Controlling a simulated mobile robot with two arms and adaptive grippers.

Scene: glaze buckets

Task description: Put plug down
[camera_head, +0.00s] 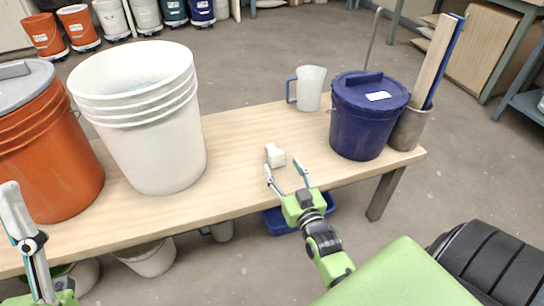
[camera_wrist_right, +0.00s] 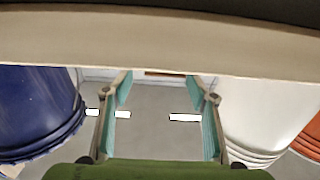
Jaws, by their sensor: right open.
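In the right wrist view the spread fingers of the right gripper (camera_wrist_right: 160,95) show, and I cannot make out the plug there. My left gripper (camera_head: 28,235) shows only in part at the lower left, and its opening is not clear.
A lidded dark blue bucket (camera_head: 362,125), a white mug (camera_head: 310,88) and a holder (camera_head: 408,128) with long tools stand right. The table between them is mostly clear.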

